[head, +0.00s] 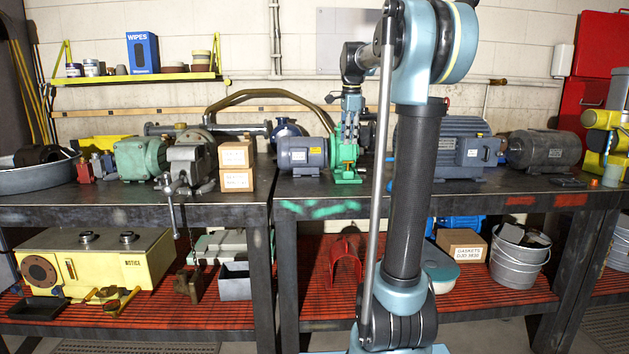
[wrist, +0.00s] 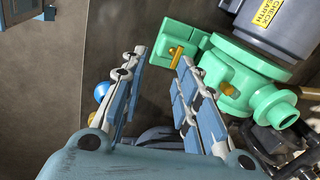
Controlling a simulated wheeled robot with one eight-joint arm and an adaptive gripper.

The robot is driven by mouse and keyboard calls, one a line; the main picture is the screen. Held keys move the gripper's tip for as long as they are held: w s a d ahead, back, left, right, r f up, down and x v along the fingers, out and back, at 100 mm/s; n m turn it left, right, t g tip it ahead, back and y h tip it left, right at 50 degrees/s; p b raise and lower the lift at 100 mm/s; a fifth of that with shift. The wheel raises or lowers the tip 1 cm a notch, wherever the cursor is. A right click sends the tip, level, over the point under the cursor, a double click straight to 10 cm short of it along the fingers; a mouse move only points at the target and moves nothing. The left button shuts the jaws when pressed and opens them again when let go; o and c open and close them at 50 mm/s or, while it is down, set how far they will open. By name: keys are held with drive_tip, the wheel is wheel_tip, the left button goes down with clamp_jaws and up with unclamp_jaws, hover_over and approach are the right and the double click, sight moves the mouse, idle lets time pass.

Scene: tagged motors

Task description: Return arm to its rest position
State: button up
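My gripper (head: 350,135) hangs fingers-down over the bench in the head view, level with the green pump (head: 346,165). The wrist view shows my gripper (wrist: 160,65) with its two blue-and-white fingers apart and nothing held between them. The green pump (wrist: 235,75) lies just beyond and right of the fingertips there. A grey-blue motor (head: 300,155) sits left of the pump; in the wrist view the motor (wrist: 280,25) carries a yellow "CHECK EARTH" label. I cannot tell whether the fingers touch the pump.
A large blue motor (head: 455,145) and a dark grey motor (head: 543,150) stand right on the bench. Two cardboard boxes (head: 236,166), a vise (head: 190,165) and a green motor (head: 140,157) stand left. A yellow wall shelf (head: 140,79) is above. The bench front strip is mostly clear.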

drive_tip(key=s+f+n, duration=0.8)
drive_tip(key=s+f, duration=0.8)
drive_tip(key=s, duration=0.3)
drive_tip(key=s+f+n, duration=0.9)
drive_tip(key=s+f, duration=0.8)
drive_tip(key=s, duration=0.2)
drive_tip(key=shift+s+d+f, duration=0.25)
drive_tip(key=shift+s+d, duration=0.15)
drive_tip(key=shift+d, duration=0.05)
drive_tip(key=shift+w+f, duration=0.2)
drive_tip(key=shift+w, duration=0.25)
